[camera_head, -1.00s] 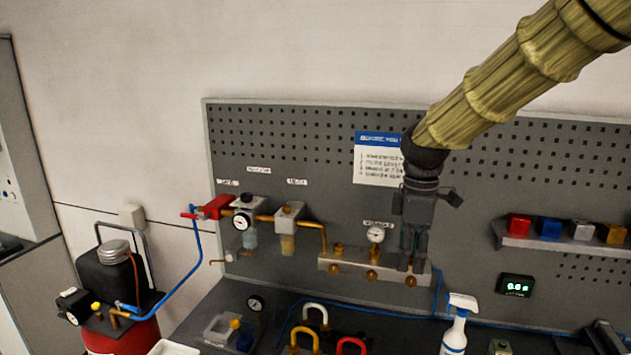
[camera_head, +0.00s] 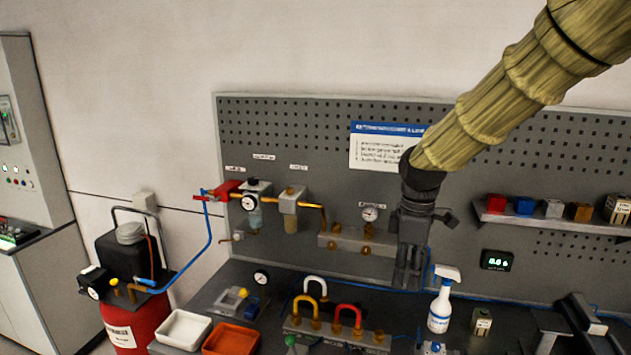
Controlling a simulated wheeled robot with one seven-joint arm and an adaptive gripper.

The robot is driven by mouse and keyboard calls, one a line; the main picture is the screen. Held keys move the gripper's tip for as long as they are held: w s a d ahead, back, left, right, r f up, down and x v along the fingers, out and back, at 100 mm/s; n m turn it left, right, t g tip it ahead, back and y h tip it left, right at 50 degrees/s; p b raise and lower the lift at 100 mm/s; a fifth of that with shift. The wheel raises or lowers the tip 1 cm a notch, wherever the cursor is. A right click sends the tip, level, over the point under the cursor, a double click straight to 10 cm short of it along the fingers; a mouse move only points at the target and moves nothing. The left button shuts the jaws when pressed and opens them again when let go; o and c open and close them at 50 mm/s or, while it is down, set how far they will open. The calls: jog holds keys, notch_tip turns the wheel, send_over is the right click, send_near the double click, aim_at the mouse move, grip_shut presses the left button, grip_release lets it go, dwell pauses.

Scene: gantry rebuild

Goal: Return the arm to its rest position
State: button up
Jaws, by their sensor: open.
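My gripper (camera_head: 407,278) hangs from the sleeved arm that comes in from the upper right. It points down, with its fingers apart and nothing seen between them. It is in front of the grey pegboard (camera_head: 300,135), at the right end of the manifold block (camera_head: 340,242), and covers part of that end. I cannot tell the exact gap between the fingers and the block.
A spray bottle (camera_head: 440,305) stands right of my gripper on the bench. Padlocks, a white tray (camera_head: 183,330) and an orange tray (camera_head: 231,338) are at the front. A red compressor tank (camera_head: 140,322) stands left. A shelf (camera_head: 550,222) holds coloured blocks. The wall above is clear.

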jog(key=s+f+m, duration=0.3)
jog(key=s+f, duration=0.1)
jog(key=f, duration=0.8)
jog(key=s+f+m+y, duration=0.15)
jog(key=s+f, duration=0.25)
jog(key=f, duration=0.8)
jog(key=s+f+m+h, duration=0.1)
jog(key=s+f+m, duration=0.25)
jog(key=f, duration=0.75)
jog(key=s+d+f+m, duration=0.1)
jog(key=s+f+m, duration=0.1)
jog(key=s+f, duration=0.5)
jog(key=s+d+f+m, duration=0.1)
jog(key=s+f+m, duration=0.15)
jog(key=s, duration=0.75)
jog(key=s+d+f+m, duration=0.2)
jog(key=s+f, duration=0.4)
jog(key=s, duration=0.3)
notch_tip(320, 180, down, 15)
jog(key=b, duration=1.5)
jog(key=shift+w+a, duration=0.2)
jog(key=shift+w, duration=0.2)
